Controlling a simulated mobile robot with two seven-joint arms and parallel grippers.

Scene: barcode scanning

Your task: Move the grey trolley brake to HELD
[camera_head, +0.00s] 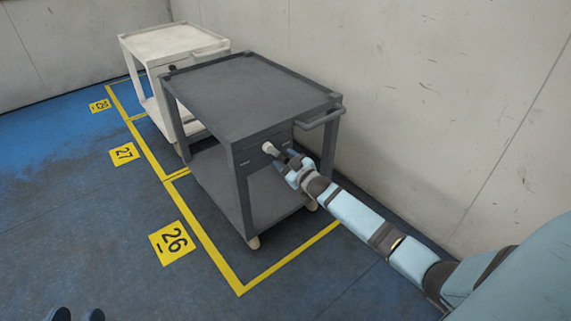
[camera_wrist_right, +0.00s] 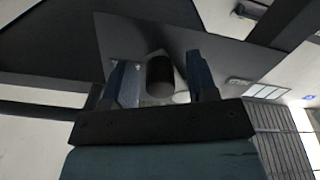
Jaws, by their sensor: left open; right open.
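The grey trolley (camera_head: 250,90) stands in the middle of the head view. A pale round brake knob (camera_head: 268,148) sticks out from the panel under its top, with small unreadable labels beside it. My right gripper (camera_head: 284,157) is open at this knob. In the right wrist view the knob (camera_wrist_right: 160,75) shows between the two open fingers of my right gripper (camera_wrist_right: 163,78); I cannot tell whether they touch it. I cannot read which setting the brake is at. My left gripper (camera_head: 75,314) is open and empty at the bottom left edge, far from the trolley.
A white trolley (camera_head: 165,42) stands behind, further left. The grey trolley's handle (camera_head: 320,118) juts out right of the panel. A pale wall (camera_head: 430,90) runs close behind. Yellow lines and a plate marked 26 (camera_head: 173,242) lie on the blue floor, which is clear at the front left.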

